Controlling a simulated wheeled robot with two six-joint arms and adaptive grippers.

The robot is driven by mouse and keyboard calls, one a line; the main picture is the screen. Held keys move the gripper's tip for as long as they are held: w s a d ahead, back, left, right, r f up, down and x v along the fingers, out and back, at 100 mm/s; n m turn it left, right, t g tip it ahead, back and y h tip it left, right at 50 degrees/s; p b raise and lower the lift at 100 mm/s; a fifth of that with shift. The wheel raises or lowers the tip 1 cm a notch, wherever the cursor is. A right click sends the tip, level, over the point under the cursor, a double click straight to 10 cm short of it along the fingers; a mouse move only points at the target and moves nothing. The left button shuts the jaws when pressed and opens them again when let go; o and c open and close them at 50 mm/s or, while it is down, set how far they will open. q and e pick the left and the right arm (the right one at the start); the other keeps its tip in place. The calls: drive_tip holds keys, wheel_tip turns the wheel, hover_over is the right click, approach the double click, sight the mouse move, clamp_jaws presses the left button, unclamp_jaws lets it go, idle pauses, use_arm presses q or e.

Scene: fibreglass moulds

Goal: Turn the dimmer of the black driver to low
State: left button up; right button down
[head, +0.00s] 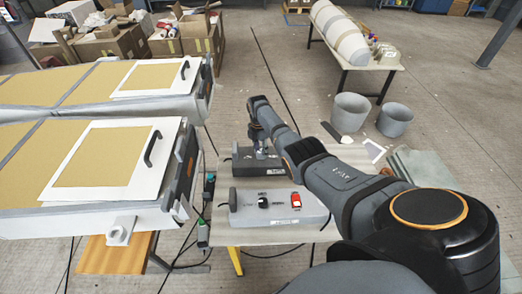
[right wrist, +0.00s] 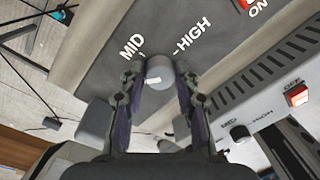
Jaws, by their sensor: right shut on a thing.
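The black driver (head: 243,166) stands on the table behind a grey driver. In the right wrist view its dark top face (right wrist: 100,50) shows the words MID and HIGH and part of a red switch (right wrist: 247,4). My right gripper (right wrist: 160,82) is shut on the driver's round grey dimmer knob (right wrist: 160,70), one finger on each side. A small white mark shows on the knob; I cannot tell for sure which setting it points to. The word LOW is not visible. In the head view my right arm partly covers the driver. My left gripper is not in view.
The grey driver (head: 300,215), with a black knob (head: 264,203) and red switch (head: 296,200), stands close in front. Large moulds with white panels (head: 100,160) lie to the left. Grey buckets (head: 350,112) stand on the floor behind. Cables run along the table's left side.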

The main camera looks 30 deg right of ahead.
sight(258, 152)
drive_tip(key=n, duration=0.3)
drive_tip(key=shift+a+n+p, duration=0.1)
drive_tip(key=shift+n+p, duration=0.2)
drive_tip(key=shift+f+n+p, duration=0.1)
drive_tip(key=shift+n+p, duration=0.2)
drive_tip(key=shift+n, duration=1.5)
drive_tip(key=shift+a, duration=0.1)
drive_tip(key=c, duration=1)
unclamp_jaws()
drive_tip(key=shift+o, duration=0.2)
drive_tip(key=shift+w+r, duration=0.15)
drive_tip(key=shift+r, duration=0.4)
wheel_tip(258, 152, up, 11)
drive_tip(key=shift+w+a, duration=0.15)
drive_tip(key=shift+a, duration=0.05)
